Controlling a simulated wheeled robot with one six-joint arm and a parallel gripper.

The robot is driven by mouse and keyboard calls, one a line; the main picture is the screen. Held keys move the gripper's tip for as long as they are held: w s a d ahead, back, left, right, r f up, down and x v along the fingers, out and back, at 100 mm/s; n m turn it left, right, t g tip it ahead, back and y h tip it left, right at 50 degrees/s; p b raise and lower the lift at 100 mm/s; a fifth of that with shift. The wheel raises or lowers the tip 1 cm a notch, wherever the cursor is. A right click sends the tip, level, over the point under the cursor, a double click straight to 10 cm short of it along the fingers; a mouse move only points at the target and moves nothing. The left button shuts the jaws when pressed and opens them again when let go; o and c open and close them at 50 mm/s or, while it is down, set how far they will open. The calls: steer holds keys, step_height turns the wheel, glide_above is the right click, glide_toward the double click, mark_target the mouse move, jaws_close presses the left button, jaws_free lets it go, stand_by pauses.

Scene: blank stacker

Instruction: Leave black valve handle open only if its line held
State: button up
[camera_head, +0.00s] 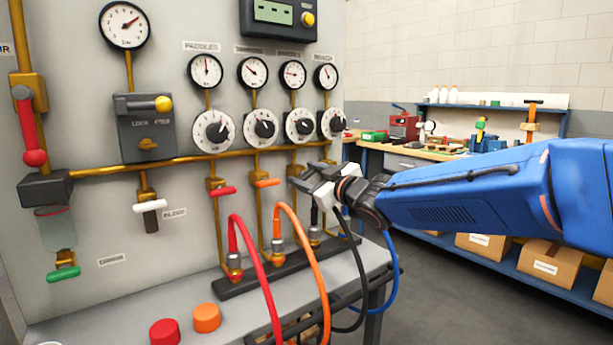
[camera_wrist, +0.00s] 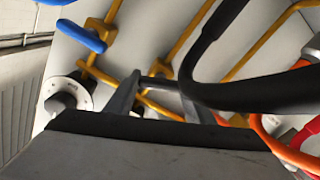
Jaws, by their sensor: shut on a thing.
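My gripper (camera_head: 308,178) is at the third line of the panel, in front of its brass pipe. In the wrist view my gripper (camera_wrist: 163,92) is shut on the black valve handle (camera_wrist: 158,83), a dark bar between its fingers. In the head view my gripper hides that handle. I cannot tell whether the valve is open. The third gauge (camera_head: 293,74) has its needle pointing left; its reading is too small to tell. A black dial (camera_head: 300,126) sits below it. The black hose (camera_wrist: 235,95) passes close in front of my gripper in the wrist view.
A red handle (camera_head: 222,190) and an orange handle (camera_head: 267,182) lie crosswise on neighbouring pipes. A blue handle (camera_wrist: 82,36) is nearby. A red hose (camera_head: 262,270) and an orange hose (camera_head: 312,260) arch forward. Red (camera_head: 165,332) and orange (camera_head: 207,318) caps sit on the ledge.

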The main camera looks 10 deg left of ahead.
steer(key=n, duration=0.6)
steer(key=shift+s+f+n, duration=0.1)
steer(key=shift+n, duration=0.2)
steer(key=n, duration=0.6)
steer(key=shift+f, duration=0.15)
steer(key=shift+n, duration=0.3)
steer(key=o, duration=1.1)
steer(key=shift+c, duration=0.2)
steer(key=shift+s, duration=0.1)
steer(key=shift+s+d, duration=0.2)
steer(key=shift+d, duration=0.1)
steer(key=v, duration=1.6)
steer(key=shift+s+d, duration=0.15)
steer(key=shift+d, duration=0.05)
